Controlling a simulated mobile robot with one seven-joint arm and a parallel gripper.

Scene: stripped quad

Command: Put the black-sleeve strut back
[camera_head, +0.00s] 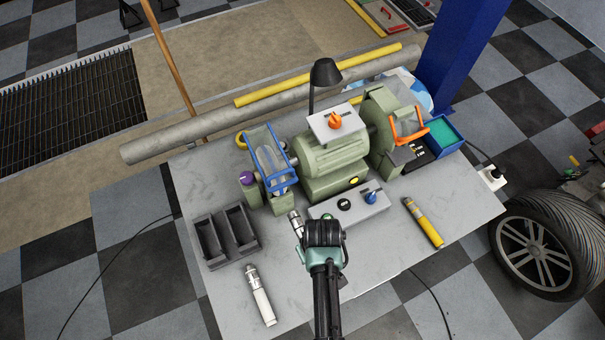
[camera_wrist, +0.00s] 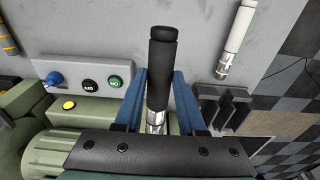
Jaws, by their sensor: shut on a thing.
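The black-sleeve strut (camera_wrist: 165,65) runs between the blue fingers of my gripper (camera_wrist: 160,100) in the wrist view. Its black sleeve reaches out past the fingers and its silver end lies toward the palm, partly hidden by it. My gripper is shut on it. In the head view my gripper (camera_head: 312,236) is over the front of the table, in front of the grinder's control box. A silver end of the strut (camera_head: 296,222) shows at its left; the sleeve cannot be told apart there. A dark two-slot holder (camera_head: 207,243) stands to the left, apart from my gripper; its slots look empty.
A white-sleeve strut (camera_head: 261,300) lies at the front left and a yellow-sleeve strut (camera_head: 426,226) at the right. The green bench grinder (camera_head: 330,180) and its control box (camera_head: 362,208) fill the middle. A blue tray (camera_head: 458,145) is at the back right. The front right tabletop is bare.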

